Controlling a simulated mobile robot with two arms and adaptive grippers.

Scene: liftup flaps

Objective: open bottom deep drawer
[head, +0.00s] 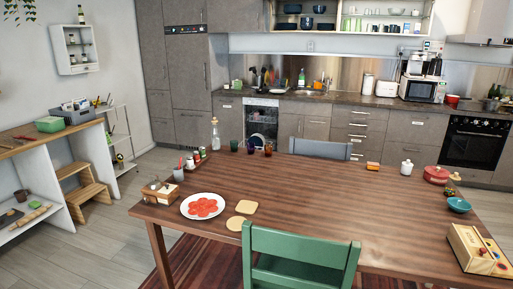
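A bank of grey-brown drawers (361,125) with pale horizontal handles stands in the far kitchen counter, right of centre. Its upper drawer fronts look shut. Its lowest front (359,154) is partly hidden behind the grey chair and the table's far edge, and its full height cannot be seen. Neither of my grippers is in the head view.
A large wooden table (330,205) with plates, cups and boxes stands between me and the counter. A green chair (300,258) is at its near side, a grey-blue chair (320,149) at its far side. Open floor (105,225) lies left of the table.

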